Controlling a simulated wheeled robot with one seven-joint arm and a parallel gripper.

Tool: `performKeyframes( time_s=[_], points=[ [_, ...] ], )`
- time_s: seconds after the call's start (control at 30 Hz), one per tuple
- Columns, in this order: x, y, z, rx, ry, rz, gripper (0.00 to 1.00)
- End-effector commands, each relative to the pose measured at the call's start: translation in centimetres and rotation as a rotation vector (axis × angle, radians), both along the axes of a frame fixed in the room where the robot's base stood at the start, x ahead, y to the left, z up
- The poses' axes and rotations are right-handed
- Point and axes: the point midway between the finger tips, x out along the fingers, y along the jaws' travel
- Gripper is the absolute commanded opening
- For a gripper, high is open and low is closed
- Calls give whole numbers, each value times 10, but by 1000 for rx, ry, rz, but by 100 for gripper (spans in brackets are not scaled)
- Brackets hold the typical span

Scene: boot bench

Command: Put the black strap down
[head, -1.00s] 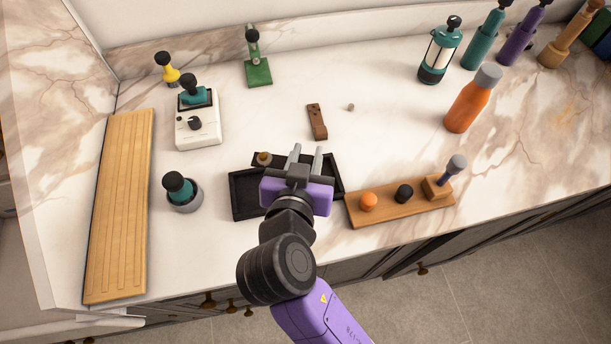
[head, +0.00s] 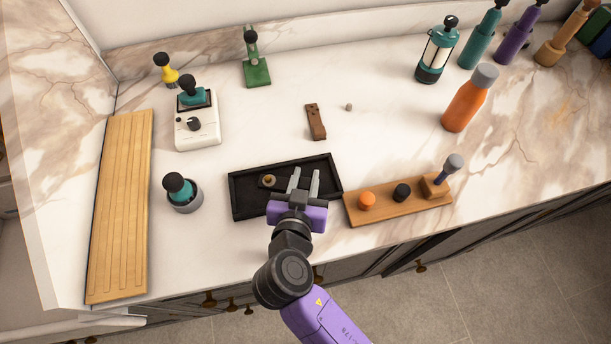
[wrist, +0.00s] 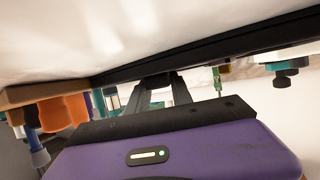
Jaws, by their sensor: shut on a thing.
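The black strap (head: 279,183), with a brass stud at its left end, is between the fingers of my gripper (head: 304,174). The gripper is shut on it, and the fingers hide its right part. In the head view the strap lies over the inside of the black tray (head: 236,198). I cannot tell whether it touches the tray floor. In the wrist view my fingers (wrist: 158,92) reach toward the dark tray edge (wrist: 210,52), and the strap cannot be made out.
A wooden block (head: 395,203) with an orange knob, a black knob and an upright tool stands right of the tray. A brown strap (head: 315,122) lies behind it. A grey pot with a teal brush (head: 183,192) and a grooved board (head: 120,210) are left.

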Motion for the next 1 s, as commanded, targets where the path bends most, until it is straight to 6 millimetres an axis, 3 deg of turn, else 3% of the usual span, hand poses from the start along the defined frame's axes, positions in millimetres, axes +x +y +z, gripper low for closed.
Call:
performKeyframes(
  time_s=[0.1, 0.13, 0.23, 0.67, 1.0],
  points=[
    [0, 0, -4, 1, 0, 0, 0],
    [0, 0, -3, 1, 0, 0, 30],
    [0, 0, -2, 0, 0, 0, 48],
    [-1, 0, 3, -1, 0, 0, 48],
    [-61, 7, 24, 2, -1, 2, 48]
  ],
)
